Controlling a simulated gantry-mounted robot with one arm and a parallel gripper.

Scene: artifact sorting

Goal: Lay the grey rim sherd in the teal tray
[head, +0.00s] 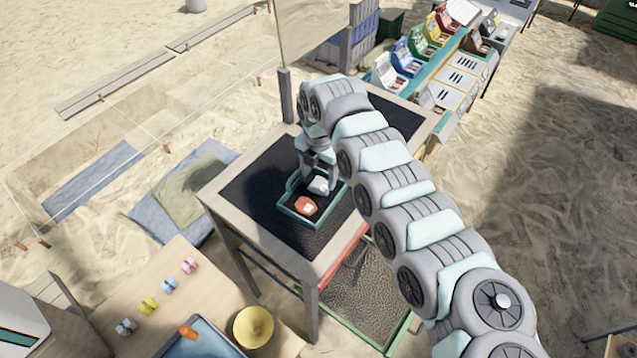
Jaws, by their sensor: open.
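The teal tray (297,219) lies on the black top of the wooden-framed table. A red-orange piece with a white patch (305,207) lies in its front part. A pale grey piece (319,186) shows just behind it, at the tray's back half, directly under my gripper (317,178). It looks like the grey rim sherd, but it is small and partly hidden. My gripper points down over the tray and is open. I cannot tell whether its fingers touch the grey piece. My arm hides part of the table to the right.
Several coloured bins (418,43) stand at the back right. A sieve with a green frame (365,300) is below the table's right side. A yellow bowl (253,327) and small coloured items stand on the front-left bench. The table's black top (260,185) is clear left of the tray.

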